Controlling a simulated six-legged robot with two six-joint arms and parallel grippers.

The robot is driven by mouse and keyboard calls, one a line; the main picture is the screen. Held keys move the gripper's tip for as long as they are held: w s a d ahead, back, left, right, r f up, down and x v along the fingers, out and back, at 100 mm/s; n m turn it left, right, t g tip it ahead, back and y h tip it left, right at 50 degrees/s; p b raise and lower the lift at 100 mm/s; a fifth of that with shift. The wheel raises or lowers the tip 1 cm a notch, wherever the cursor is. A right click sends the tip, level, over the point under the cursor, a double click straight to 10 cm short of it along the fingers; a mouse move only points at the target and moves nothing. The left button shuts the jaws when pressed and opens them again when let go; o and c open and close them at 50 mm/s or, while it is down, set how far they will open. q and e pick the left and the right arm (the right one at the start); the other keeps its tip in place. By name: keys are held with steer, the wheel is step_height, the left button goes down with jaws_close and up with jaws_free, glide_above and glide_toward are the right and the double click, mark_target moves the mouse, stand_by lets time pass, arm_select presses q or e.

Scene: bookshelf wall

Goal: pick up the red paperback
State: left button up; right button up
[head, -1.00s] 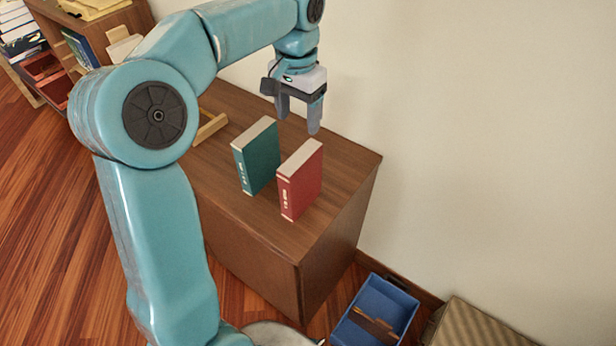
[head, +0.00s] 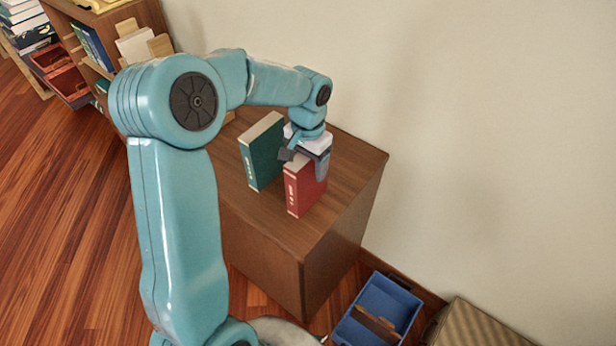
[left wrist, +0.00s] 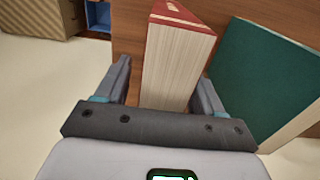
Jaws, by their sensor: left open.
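The red paperback (head: 303,187) stands upright on the wooden cabinet top (head: 345,170). In the left wrist view the red paperback (left wrist: 178,60) shows its pale page edges between the two fingers. My left gripper (head: 310,165) is low over the book, with its fingers on either side of it. In the left wrist view my left gripper (left wrist: 162,92) is open, and a gap shows beside the left finger. The upper rear part of the book is hidden by the gripper in the head view. My right gripper is not in view.
A green book (head: 262,152) stands upright just left of the red one, close to a finger; it also shows in the left wrist view (left wrist: 265,80). The wall is close behind. A blue bin (head: 380,308) and a ridged brown box (head: 470,325) are on the floor.

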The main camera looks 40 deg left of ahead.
arm_select(q)
steer(key=shift+f, duration=0.25)
jaws_close()
steer(key=shift+r, duration=0.1)
